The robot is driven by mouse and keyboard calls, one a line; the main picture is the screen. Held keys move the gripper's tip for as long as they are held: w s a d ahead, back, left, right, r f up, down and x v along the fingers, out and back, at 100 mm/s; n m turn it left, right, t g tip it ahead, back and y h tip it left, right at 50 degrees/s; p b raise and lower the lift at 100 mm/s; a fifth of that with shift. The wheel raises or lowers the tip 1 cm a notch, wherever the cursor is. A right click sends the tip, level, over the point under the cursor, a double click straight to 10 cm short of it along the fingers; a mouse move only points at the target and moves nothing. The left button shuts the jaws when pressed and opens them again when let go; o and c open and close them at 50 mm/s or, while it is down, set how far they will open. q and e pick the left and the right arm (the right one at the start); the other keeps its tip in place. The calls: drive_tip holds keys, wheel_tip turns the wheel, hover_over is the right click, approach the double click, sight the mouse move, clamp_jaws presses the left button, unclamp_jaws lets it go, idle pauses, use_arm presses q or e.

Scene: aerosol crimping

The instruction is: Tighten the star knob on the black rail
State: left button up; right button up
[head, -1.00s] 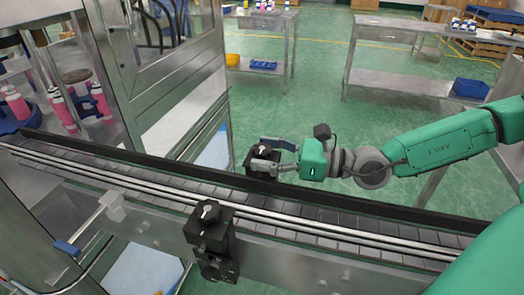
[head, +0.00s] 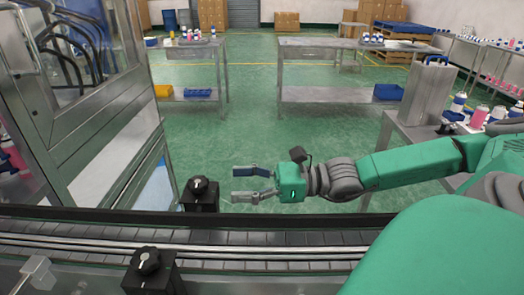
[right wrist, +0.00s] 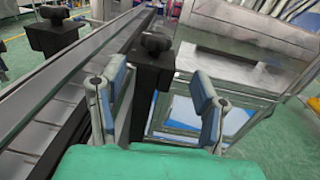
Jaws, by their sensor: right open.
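A black star knob (head: 200,185) sits on a black block at the far side of the conveyor, by the long black rail (head: 300,220). A second black knob (head: 146,261) sits on a block on the near side. My right gripper (head: 236,184) is open and empty, just right of the far knob and apart from it, fingers pointing at it. In the right wrist view, the far knob (right wrist: 155,43) shows ahead between the spread fingers (right wrist: 157,80), and the other knob (right wrist: 54,14) is at upper left. My left gripper is not in view.
The conveyor (head: 260,245) runs across the front. A metal-framed machine cabinet (head: 100,130) stands at left. Steel tables (head: 335,45) stand at the back. A side table with bottles (head: 478,117) is behind my right arm. Green floor is open beyond the conveyor.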

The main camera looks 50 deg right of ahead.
drive_tip(key=shift+v, duration=2)
